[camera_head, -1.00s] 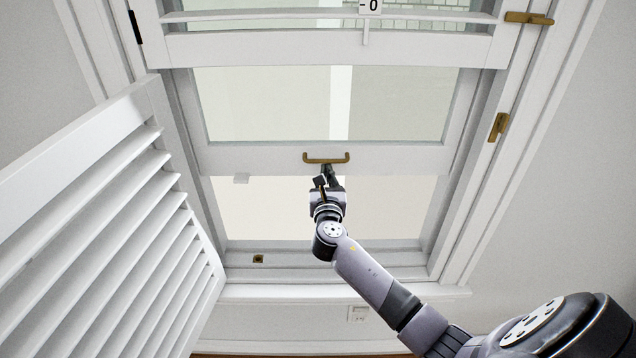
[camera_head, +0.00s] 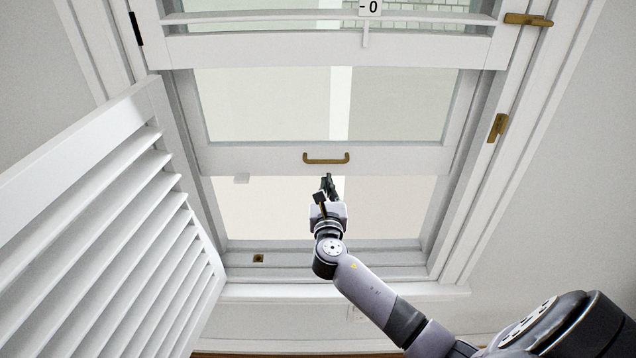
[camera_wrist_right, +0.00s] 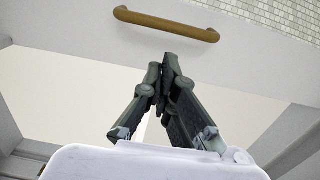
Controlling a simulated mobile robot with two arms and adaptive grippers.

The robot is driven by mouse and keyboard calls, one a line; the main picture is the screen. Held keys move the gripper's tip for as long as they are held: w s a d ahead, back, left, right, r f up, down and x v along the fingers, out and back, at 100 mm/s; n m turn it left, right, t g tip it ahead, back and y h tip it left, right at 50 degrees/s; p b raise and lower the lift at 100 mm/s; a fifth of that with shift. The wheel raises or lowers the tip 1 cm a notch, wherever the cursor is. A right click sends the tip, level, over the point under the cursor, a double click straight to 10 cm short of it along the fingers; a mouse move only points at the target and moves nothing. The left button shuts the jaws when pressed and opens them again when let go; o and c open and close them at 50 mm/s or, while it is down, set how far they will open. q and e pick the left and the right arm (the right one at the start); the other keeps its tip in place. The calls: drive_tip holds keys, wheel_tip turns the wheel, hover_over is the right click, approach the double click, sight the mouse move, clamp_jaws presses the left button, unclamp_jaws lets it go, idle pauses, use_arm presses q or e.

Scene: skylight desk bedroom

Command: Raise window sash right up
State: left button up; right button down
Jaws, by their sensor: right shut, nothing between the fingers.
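The window sash (camera_head: 250,158) is a white frame with a glass pane, standing raised with an open gap below its bottom rail. A brass handle (camera_head: 326,161) is fixed to the middle of that rail. It also shows at the top of the right wrist view (camera_wrist_right: 166,24). My right gripper (camera_head: 327,181) is just below the handle, apart from it. In the right wrist view its fingertips (camera_wrist_right: 168,62) are together with nothing between them. My left gripper is not in view.
A white louvred shutter (camera_head: 110,235) stands swung open at the left. Brass catches sit on the right frame (camera_head: 498,127) and at the upper right (camera_head: 528,19). The window sill (camera_head: 340,292) runs below the opening. A small tag (camera_head: 369,7) shows at the top.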

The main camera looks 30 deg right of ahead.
drive_tip(key=p+v, duration=0.1)
drive_tip(key=v, duration=0.4)
drive_tip(key=shift+s+a, duration=0.25)
drive_tip(key=shift+s, duration=0.05)
drive_tip(key=s+a+f+m+g+y+b, duration=0.1)
drive_tip(key=s+f+m+g+y, duration=0.25)
drive_tip(key=f, duration=0.95)
drive_tip(key=s+a+f+m+g+b, duration=0.15)
drive_tip(key=s+f+m, duration=0.4)
drive_tip(key=f, duration=0.75)
drive_tip(key=s+a+f+m+g+y, duration=0.25)
drive_tip(key=s+f, duration=0.45)
drive_tip(key=f, duration=0.7)
drive_tip(key=s+a+f+m+g+y, duration=0.1)
drive_tip(key=s+f+m, duration=0.4)
drive_tip(key=s, duration=0.5)
drive_tip(key=s+a+f+m+g+y+b, duration=0.1)
drive_tip(key=s+a+f+m+g, duration=0.2)
drive_tip(key=s, duration=0.8)
drive_tip(key=s+a+f+m+g+y+b, duration=0.1)
drive_tip(key=s+a+f+m+g, duration=0.1)
drive_tip(key=s+f+m, duration=0.6)
drive_tip(key=s+f+g, duration=0.1)
drive_tip(key=s, duration=0.2)
drive_tip(key=shift+a+f, duration=0.15)
drive_tip(key=shift+f, duration=0.1)
